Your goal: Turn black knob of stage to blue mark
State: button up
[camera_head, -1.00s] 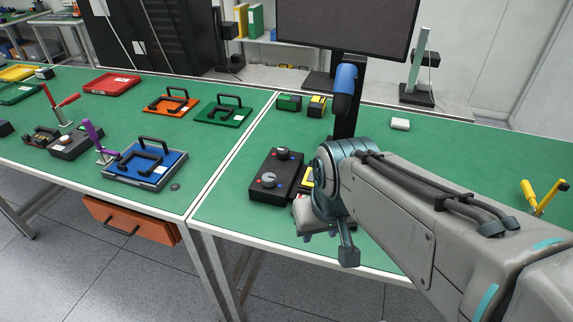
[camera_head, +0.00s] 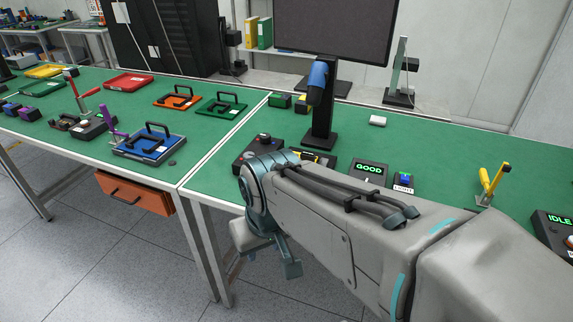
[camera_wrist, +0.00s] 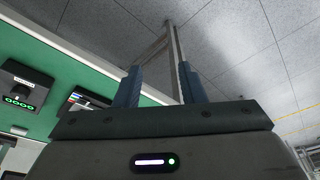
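A black control box (camera_head: 243,158) on the green bench, left of the monitor stand, is the likely stage. My arm covers its right and front part in the head view.
A monitor on a black stand (camera_head: 321,135) rises behind my arm. A blue tray (camera_head: 150,145) is left.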

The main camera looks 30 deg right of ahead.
aim_at(264, 138)
jog(key=z, duration=0.1)
jog(key=k, duration=1.05)
jog(key=u, duration=0.8)
jog(key=i, duration=2.1)
jog(key=z, duration=1.35)
jog(key=i, duration=0.6)
jog(key=z, duration=0.6)
